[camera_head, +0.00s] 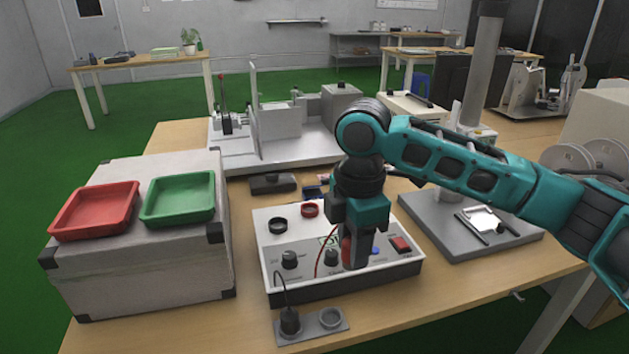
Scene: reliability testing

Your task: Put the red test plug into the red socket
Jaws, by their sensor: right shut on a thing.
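The white test box (265,250) stands on the table, with a red ring-shaped socket (310,210) and a black socket (278,225) on its top. My right gripper (355,256) points down over the box's front panel, right of and nearer than the red socket. It is shut on the red test plug (346,248), which is mostly hidden between the fingers. A thin red wire (318,262) runs beside it. I cannot tell whether the plug touches the panel. My left gripper is not in view.
A small grey holder (311,327) in front bears a black plug (290,321) and an empty round hole (331,318). A grey case (140,265) with red (95,209) and green (180,197) trays stands left. A metal stand (470,240) is right, machinery (285,130) behind.

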